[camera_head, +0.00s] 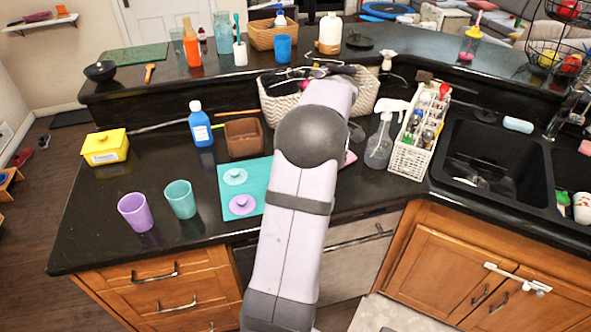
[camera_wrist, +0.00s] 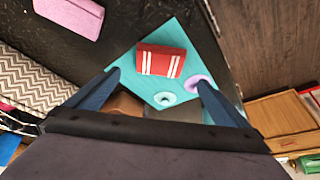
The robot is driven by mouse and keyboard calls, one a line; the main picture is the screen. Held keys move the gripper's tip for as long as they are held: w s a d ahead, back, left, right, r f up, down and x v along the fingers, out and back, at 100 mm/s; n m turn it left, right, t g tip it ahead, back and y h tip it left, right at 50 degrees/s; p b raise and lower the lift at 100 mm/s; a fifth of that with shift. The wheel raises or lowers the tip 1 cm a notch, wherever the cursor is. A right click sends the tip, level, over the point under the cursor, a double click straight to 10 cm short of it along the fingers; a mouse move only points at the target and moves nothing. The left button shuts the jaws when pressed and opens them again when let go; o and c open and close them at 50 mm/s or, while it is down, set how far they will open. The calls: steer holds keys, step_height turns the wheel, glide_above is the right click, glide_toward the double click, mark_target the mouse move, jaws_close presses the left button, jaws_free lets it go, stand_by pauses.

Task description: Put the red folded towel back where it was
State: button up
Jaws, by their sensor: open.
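The red folded towel (camera_wrist: 160,61) with white stripes lies on the teal mat (camera_wrist: 180,35) in the wrist view. In the head view it is not visible, and my arm covers part of the mat (camera_head: 225,190). My gripper (camera_wrist: 157,77) is open and empty, its two blue fingers spread wide. In the wrist picture the towel shows between and just beyond the fingertips, apart from both. The height of the fingers above it is hard to judge. A patterned woven basket (camera_head: 278,107) stands behind the mat, partly hidden by my arm.
A cyan lid (camera_head: 235,177) and a lilac lid (camera_head: 243,204) lie on the mat. A pink folded cloth (camera_wrist: 72,14) lies beside it. Purple (camera_head: 135,212) and teal (camera_head: 180,199) cups stand left; a spray bottle (camera_head: 380,145) and white caddy (camera_head: 411,160) stand right.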

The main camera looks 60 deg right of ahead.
steer(key=shift+s+r, duration=0.2)
steer(key=shift+r, duration=0.3)
steer(key=shift+w+a, duration=0.1)
steer(key=w+a+f+g, duration=0.1)
steer(key=w+a, duration=0.3)
steer(key=a, duration=0.5)
steer(key=w+a+f+g+y, duration=0.1)
steer(key=w+a, duration=0.2)
steer(key=a, duration=0.5)
steer(key=w+a+f+g, duration=0.1)
steer(key=w+a, duration=0.3)
steer(key=a, duration=0.5)
steer(key=s+a+f, duration=0.1)
steer(key=s+a, duration=0.2)
steer(key=a, duration=0.3)
steer(key=s+a+f+g, duration=0.1)
steer(key=s+a+f, duration=0.1)
steer(key=a, duration=0.5)
steer(key=s+a+f+h, duration=0.1)
steer(key=s+a+f, duration=0.1)
steer(key=s+a, duration=0.3)
steer(key=shift+a+g, duration=0.3)
steer(key=shift+a, duration=0.9)
steer(key=shift+f, duration=0.2)
